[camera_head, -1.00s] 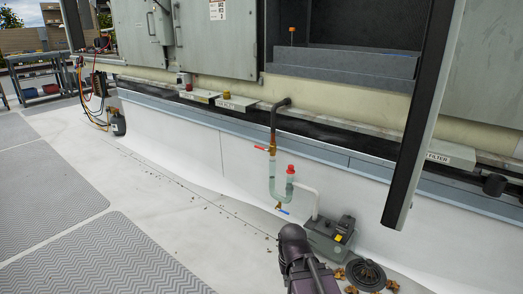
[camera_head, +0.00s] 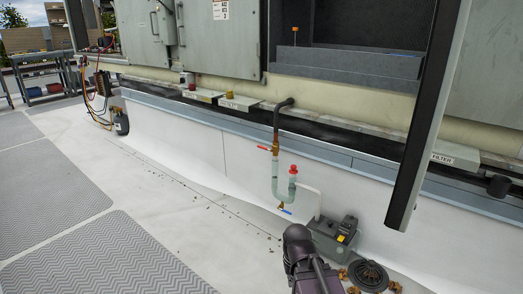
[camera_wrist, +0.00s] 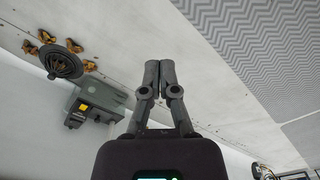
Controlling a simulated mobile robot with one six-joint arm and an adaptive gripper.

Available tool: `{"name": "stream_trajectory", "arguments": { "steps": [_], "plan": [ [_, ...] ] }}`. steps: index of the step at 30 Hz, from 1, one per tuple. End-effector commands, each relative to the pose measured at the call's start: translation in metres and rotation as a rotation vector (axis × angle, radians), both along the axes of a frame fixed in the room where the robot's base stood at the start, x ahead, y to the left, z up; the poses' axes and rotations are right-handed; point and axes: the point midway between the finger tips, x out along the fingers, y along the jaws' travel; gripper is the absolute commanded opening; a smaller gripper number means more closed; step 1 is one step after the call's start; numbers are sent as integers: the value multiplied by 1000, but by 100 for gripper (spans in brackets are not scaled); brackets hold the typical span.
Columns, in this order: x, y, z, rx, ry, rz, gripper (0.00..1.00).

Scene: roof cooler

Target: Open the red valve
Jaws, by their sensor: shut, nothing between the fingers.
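The red valve handle (camera_head: 264,148) sits on the left of the pipe below the cooler's cabinet, at the top of a clear U-shaped tube (camera_head: 275,180). A red cap (camera_head: 293,170) tops the tube's short right arm, and a blue handle (camera_head: 286,212) is at its bottom. In the head view my arm shows low in the middle, below and to the right of the valve, and my gripper is not seen there. In the wrist view my gripper (camera_wrist: 153,72) is shut and empty, its fingers together over the pale roof floor. The red valve is not in the wrist view.
A grey pump box (camera_head: 332,238) stands by the wall right of the tube; it also shows in the wrist view (camera_wrist: 92,104). A round drain (camera_head: 368,275) with dry leaves lies near it. A dark post (camera_head: 425,125) slants down at the right. Open floor and grey mats (camera_head: 105,265) lie left.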

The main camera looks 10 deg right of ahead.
Motion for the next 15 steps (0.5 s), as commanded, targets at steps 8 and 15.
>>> {"name": "stream_trajectory", "arguments": {
  "steps": [8, 15],
  "plan": [
    [0, 0, 0, 0, 0, 0, 0],
    [0, 0, 1, 0, 0, 0, 27]
  ]
}}
